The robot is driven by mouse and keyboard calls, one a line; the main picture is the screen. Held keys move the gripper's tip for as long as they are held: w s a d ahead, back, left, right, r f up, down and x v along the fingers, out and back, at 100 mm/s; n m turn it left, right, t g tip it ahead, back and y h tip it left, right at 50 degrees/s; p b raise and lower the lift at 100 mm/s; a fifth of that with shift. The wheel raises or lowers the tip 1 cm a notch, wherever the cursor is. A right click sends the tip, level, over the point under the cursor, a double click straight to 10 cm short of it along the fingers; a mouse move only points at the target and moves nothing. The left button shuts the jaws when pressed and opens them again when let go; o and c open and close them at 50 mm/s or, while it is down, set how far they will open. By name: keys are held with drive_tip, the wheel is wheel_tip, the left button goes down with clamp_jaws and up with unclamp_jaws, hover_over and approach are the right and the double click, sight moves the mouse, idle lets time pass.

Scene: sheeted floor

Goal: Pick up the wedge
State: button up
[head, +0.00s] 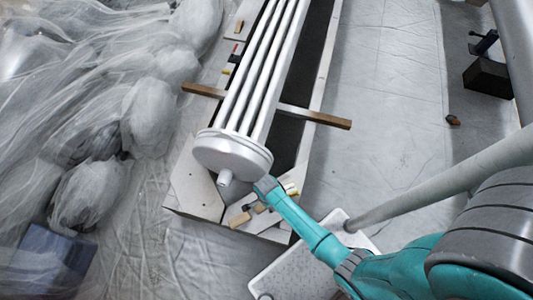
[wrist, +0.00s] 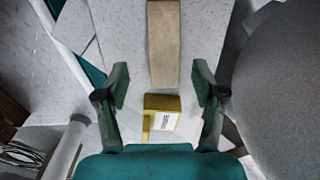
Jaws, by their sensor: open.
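A long pale wooden block (wrist: 163,45), which looks like the wedge, lies at the top middle of the wrist view on a light speckled surface. My gripper (wrist: 161,86) is open, with one dark green finger on each side of the picture's middle. The block's near end shows between and beyond the fingertips, with no finger touching it. A wooden piece (head: 240,219) that may be the same block lies left of my arm's end in the head view. There my gripper's fingers are hidden behind my teal wrist.
A yellow block (wrist: 162,108) with a white label lies between my fingers, nearer than the wooden one. A large grey rounded body (wrist: 285,80) fills the right side. In the head view, a bundle of pale tubes (head: 262,65) ends in a round flange (head: 232,153) beside my wrist.

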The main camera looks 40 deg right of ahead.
drive_tip(key=shift+w+d+f, duration=0.1)
drive_tip(key=shift+w+f, duration=0.05)
drive_tip(key=shift+f, duration=0.95)
drive_tip(key=shift+w+d+f, duration=0.1)
drive_tip(key=shift+f, duration=1)
drive_tip(key=c, duration=1.2)
drive_tip(key=shift+c, duration=0.3)
drive_tip(key=shift+r, duration=0.15)
